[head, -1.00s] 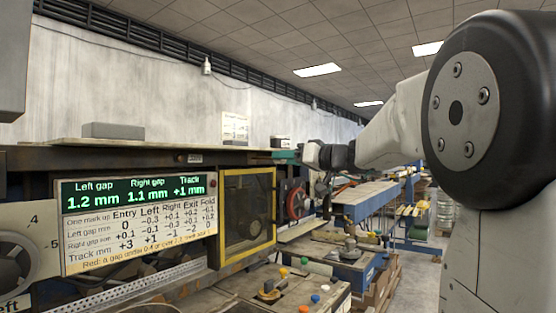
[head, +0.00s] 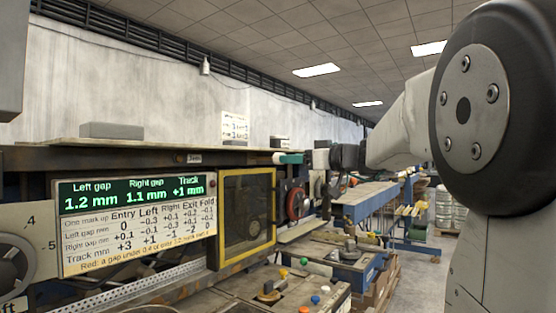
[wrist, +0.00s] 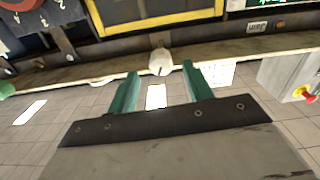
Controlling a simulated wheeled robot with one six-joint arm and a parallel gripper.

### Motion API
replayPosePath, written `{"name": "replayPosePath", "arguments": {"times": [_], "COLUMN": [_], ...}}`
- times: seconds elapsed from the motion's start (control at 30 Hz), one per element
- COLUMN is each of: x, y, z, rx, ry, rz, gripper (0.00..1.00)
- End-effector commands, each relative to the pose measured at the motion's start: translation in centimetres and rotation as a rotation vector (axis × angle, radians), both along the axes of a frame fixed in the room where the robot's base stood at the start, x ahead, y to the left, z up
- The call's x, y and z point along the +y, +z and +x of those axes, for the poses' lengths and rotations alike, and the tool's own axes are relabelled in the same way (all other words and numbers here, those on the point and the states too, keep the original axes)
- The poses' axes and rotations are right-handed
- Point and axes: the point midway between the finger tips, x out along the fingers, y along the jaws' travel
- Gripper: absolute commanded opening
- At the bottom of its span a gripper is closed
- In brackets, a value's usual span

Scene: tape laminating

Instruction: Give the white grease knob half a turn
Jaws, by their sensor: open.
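The white grease knob (wrist: 161,62) shows in the wrist view as a small round pale knob by the edge of the long beam. It lies in line with the gap between my fingertips; whether they are level with it in depth, I cannot tell. My gripper (wrist: 160,70) is open, one green finger on each side of the gap, with nothing held. In the head view my gripper (head: 289,158) is at the beam's far end, its green finger seen from the side.
The gap display (head: 135,220) and a yellow-framed window (head: 247,212) are on the machine front. A small grey block (head: 111,130) lies on the shelf. A control panel with coloured buttons (head: 316,299) stands below. In the wrist view a grey box (wrist: 290,75) is at right.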

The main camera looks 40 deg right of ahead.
Motion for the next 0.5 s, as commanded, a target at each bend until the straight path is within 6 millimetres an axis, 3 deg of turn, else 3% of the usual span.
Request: {"name": "replayPosePath", "arguments": {"times": [0.3,0.5], "x": [2.0,2.6], "y": [-0.1,0.0], "z": [4.7,6.5], "rx": [0.003,0.002], "ry": [0.006,0.003], "rz": [0.003,0.005], "gripper": [0.51,0.51]}}
